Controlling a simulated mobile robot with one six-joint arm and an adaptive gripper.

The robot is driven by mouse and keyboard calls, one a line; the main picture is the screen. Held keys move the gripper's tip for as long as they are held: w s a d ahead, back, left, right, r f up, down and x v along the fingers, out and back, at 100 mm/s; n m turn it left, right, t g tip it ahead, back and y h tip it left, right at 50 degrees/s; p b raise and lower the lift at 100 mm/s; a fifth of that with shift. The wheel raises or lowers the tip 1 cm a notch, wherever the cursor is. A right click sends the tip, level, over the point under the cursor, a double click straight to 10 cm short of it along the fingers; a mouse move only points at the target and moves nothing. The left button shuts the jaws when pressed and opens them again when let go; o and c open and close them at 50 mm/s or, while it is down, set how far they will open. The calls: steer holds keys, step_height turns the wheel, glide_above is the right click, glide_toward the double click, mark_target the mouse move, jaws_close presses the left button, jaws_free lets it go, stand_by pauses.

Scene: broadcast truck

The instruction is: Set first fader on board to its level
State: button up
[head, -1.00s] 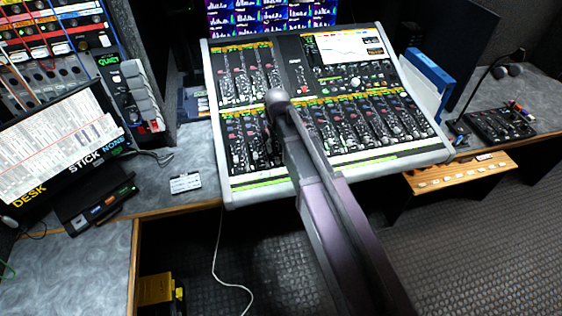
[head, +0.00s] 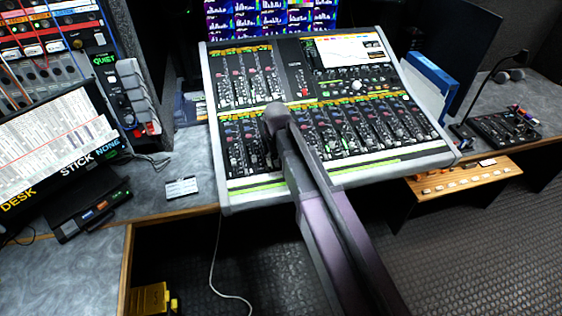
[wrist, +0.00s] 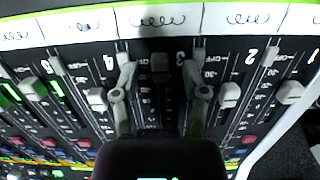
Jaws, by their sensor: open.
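The sound board (head: 219,120) stands on the desk in the head view, with rows of fader strips. My gripper reaches over its lower left strips; its arm hides part of them. The board is upside down in the wrist view, numbers running up from the right. The pale cap of the first fader (wrist: 290,92) is at the far right there. The second fader's pale cap (wrist: 228,95) is beside my right finger. My gripper (wrist: 160,104) is open, its fingers either side of the third strip with its dark cap (wrist: 160,65). I cannot tell whether they touch the board.
Handwritten white labels (wrist: 160,20) run along the board's near edge. A screen on a laptop-like unit (head: 60,140) and a patch rack (head: 50,50) stand left. A small black panel (head: 503,128) with a gooseneck lamp is right. A wooden shelf (head: 465,178) juts out below the board's right side.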

jaws_close()
steer(key=shift+w+a+r+p, duration=0.15)
steer(key=shift+w+a, duration=0.1)
steer(key=shift+w, duration=0.6)
steer(key=shift+w+a+r+p, duration=0.1)
steer(key=shift+w+a, duration=0.15)
steer(key=shift+w, duration=0.65)
steer(key=shift+w+a+r+p, duration=0.15)
steer(key=shift+w+a, duration=0.1)
steer(key=shift+w, duration=0.6)
jaws_free()
